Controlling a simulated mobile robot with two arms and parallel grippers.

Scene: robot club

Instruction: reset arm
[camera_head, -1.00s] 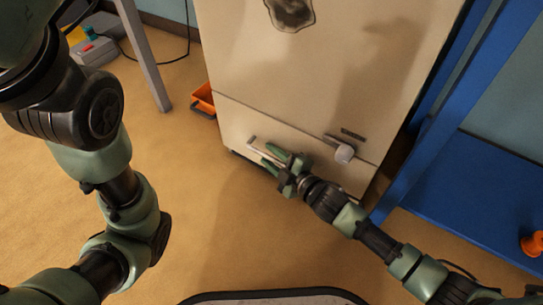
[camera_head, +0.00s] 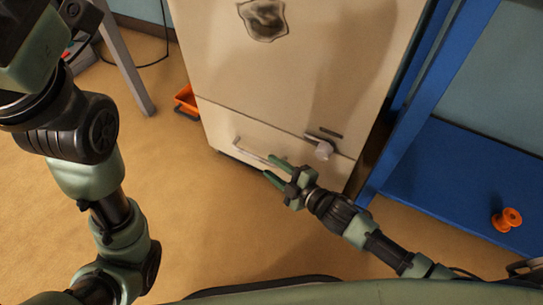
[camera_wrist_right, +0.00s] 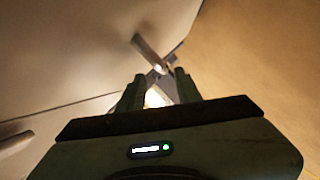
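My right gripper (camera_head: 275,172) is open in front of the lower part of a cream fridge-like cabinet (camera_head: 290,85). Its two green fingers are apart with nothing held between them. They point toward a long bar handle (camera_head: 262,152) on the cabinet's lower panel. In the right wrist view the fingers (camera_wrist_right: 160,88) show apart, with the handle (camera_wrist_right: 150,52) beyond them; whether they touch it I cannot tell. My left arm comes down the left side of the head view, and its gripper is not in view.
An orange bin (camera_head: 186,100) is on the floor left of the cabinet. The tan floor (camera_head: 210,220) in front is clear.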

